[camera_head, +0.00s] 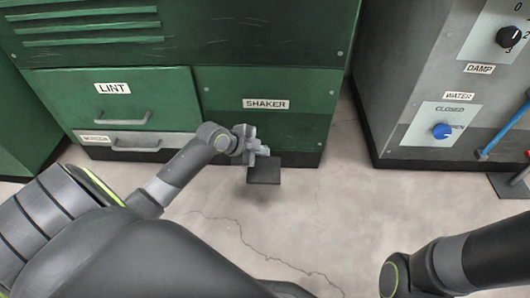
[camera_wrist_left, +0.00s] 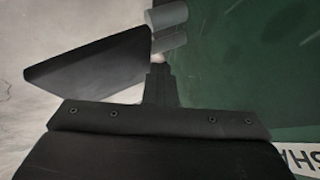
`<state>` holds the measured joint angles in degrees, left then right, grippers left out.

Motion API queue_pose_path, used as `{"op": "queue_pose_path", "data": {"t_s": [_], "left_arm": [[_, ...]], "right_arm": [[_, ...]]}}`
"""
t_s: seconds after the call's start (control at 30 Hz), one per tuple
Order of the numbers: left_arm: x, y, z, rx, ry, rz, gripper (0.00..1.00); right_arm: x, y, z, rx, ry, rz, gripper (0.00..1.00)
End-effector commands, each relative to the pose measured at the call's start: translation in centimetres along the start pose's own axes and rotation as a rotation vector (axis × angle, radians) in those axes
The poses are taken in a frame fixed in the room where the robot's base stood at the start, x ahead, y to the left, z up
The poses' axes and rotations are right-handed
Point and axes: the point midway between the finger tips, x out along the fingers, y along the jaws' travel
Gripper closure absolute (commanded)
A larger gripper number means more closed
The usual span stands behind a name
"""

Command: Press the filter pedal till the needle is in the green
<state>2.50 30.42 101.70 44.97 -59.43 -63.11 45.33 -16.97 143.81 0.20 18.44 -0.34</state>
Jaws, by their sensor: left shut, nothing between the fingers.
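A dark flat pedal (camera_head: 264,170) juts out low in front of the green panel labelled SHAKER (camera_head: 266,104). No label reading FILTER shows. My left gripper (camera_head: 259,150) is shut and empty, right at the pedal's back edge near the panel's foot. In the left wrist view the dark plate of the pedal (camera_wrist_left: 88,72) lies to the left of my left gripper (camera_wrist_left: 160,75). I cannot tell whether they touch or how far the pedal is pressed. No gauge or needle is in view. My right arm shows at the lower right, but its gripper is out of view.
The green cabinet has a LINT drawer (camera_head: 118,96) and a grey drawer (camera_head: 150,142) under it. A grey cabinet (camera_head: 408,100) with DAMP (camera_head: 508,37) and WATER (camera_head: 441,131) knobs stands at the right. The concrete floor (camera_head: 330,220) in front is clear.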

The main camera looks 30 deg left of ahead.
Motion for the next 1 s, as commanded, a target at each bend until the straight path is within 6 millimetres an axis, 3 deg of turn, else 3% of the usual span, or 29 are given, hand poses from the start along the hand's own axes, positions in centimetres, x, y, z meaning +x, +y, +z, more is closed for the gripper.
{"op": "queue_pose_path", "data": {"t_s": [0.13, 0.57, 1.0], "left_arm": [[-0.8, -0.5, -0.6, -0.001, 0.002, 0.002, 1.00], [-1.0, -0.7, -0.8, 0.001, 0.004, -0.003, 1.00], [-3.9, -2.9, -3.0, 0.001, 0.004, -0.003, 1.00]], "right_arm": [[1.0, -0.2, 0.5, 0.000, 0.000, 0.000, 0.64], [1.2, -0.2, 0.6, -0.002, -0.002, -0.005, 0.64], [5.0, -0.8, 2.5, 0.000, 0.000, -0.002, 0.64]]}}
